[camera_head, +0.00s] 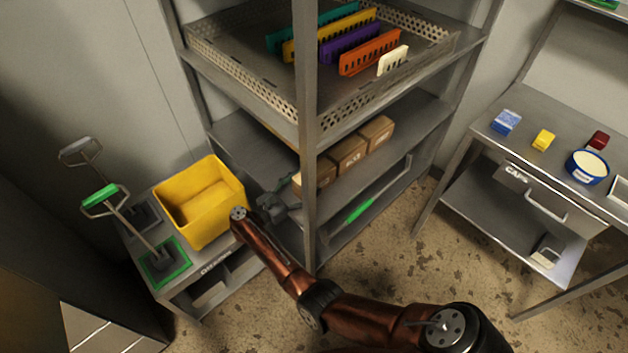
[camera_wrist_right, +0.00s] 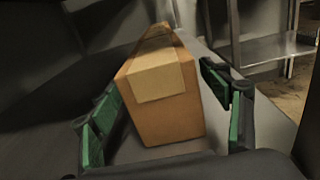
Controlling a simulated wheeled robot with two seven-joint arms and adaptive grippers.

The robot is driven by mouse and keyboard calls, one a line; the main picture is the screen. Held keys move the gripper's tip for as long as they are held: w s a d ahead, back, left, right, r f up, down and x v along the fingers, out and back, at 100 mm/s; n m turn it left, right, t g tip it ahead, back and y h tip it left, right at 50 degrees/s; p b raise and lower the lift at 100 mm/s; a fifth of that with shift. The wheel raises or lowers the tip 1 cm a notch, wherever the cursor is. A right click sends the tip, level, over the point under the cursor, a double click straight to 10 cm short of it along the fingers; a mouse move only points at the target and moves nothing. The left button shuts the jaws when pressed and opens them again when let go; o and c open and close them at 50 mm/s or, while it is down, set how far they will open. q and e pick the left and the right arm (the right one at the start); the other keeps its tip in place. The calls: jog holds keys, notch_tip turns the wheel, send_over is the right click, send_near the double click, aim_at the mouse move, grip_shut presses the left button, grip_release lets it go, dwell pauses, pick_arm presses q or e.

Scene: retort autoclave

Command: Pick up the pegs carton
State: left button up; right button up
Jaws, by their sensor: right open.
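A row of brown cardboard cartons stands on the middle shelf in the head view: a near one (camera_head: 314,180) partly behind the shelf post, a middle one (camera_head: 347,156) and a far one (camera_head: 377,133). Their printed labels are too small to read surely, so I cannot tell which is the pegs carton. My right gripper (camera_head: 288,192) is at the near end of the row. In the right wrist view a carton (camera_wrist_right: 165,95) with a paler flap or tape stands between the green-padded fingers of my open right gripper (camera_wrist_right: 165,120). My left gripper is out of view.
The grey shelf post (camera_head: 307,120) rises close beside my right gripper. A perforated tray (camera_head: 240,85) with coloured combs is on the shelf above. A green-handled tool (camera_head: 360,208) lies below. A yellow bin (camera_head: 200,200) stands at left, a steel table (camera_head: 500,150) at right.

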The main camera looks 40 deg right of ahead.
jog(key=d, duration=0.4)
jog(key=shift+d+f, duration=0.15)
jog(key=shift+w, duration=0.1)
jog(key=c, duration=1.6)
